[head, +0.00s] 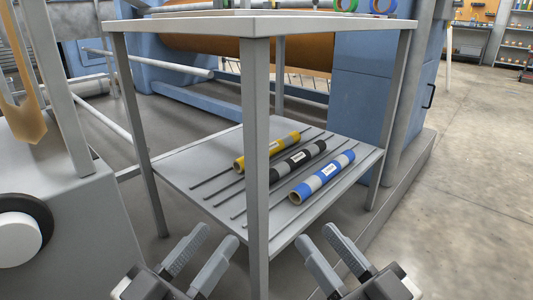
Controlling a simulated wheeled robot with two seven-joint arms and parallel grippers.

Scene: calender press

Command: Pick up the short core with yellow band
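The core with the yellow band (284,144) lies on the lower shelf (200,168) of a grey metal stand, behind the stand's front leg, which hides part of it. A core with black bands (304,157) and a core with blue bands (335,171) lie beside it to the right, roughly parallel. My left gripper (218,235) is open and empty at the bottom, left of the front leg. My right gripper (317,233) is open and empty at the bottom, right of that leg. Both are in front of the shelf, apart from the cores.
The stand's front leg (257,215) rises between my grippers. A blue machine (375,95) stands behind. Open floor (470,170) lies to the right.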

